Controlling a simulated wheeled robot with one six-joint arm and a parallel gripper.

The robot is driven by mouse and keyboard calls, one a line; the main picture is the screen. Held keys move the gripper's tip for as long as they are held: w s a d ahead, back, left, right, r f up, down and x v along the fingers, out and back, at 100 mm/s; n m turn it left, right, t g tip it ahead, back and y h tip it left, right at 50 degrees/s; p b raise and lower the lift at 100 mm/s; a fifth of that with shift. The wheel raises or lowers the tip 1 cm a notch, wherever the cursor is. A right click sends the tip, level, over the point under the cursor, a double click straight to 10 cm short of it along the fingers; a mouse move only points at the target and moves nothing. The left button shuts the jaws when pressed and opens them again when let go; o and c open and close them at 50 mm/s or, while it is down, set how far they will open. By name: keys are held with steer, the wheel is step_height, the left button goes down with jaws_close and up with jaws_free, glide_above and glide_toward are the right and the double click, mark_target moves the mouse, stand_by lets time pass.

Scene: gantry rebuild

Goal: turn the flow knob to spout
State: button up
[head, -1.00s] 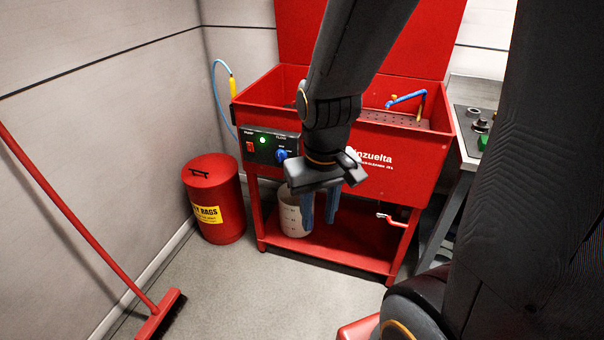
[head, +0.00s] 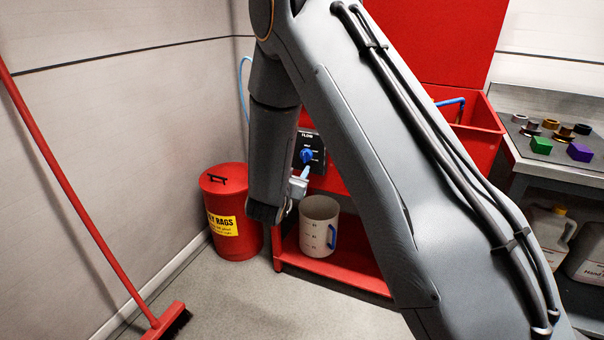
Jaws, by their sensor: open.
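The blue flow knob (head: 306,155) sits on the dark control panel (head: 319,163) at the front of the red parts washer, under the word FLOW. Its smaller markings are too small to read. My gripper (head: 304,172) is open, just below and in front of the knob in the picture. Its pale blue finger points up towards the panel, and I cannot tell whether it touches the knob.
A red rag bin (head: 232,235) stands left of the washer. A white measuring jug (head: 318,222) with a blue handle stands on the washer's lower shelf. A red broom (head: 100,220) leans at the left. A bench (head: 520,150) with small parts stands at the right.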

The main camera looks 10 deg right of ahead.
mark_target(304, 159)
steer(key=shift+w+d+f+m+t+h+b, duration=0.15)
steer(key=shift+w+d+f+h+b, duration=0.2)
steer(key=shift+w+d, duration=0.6)
steer(key=shift+w+d+f+m+t+h+b, duration=0.15)
steer(key=shift+w+d+h, duration=0.35)
steer(key=shift+w, duration=0.8)
steer(key=shift+w+d+f+m+t+h+b, duration=0.1)
steer(key=shift+w+d+f+m+h, duration=0.2)
steer(key=shift+w+d, duration=0.65)
steer(key=shift+w+a+r, duration=0.1)
steer(key=shift+w+a, duration=0.1)
steer(key=c, duration=1.1)
steer(key=shift+o, duration=0.2)
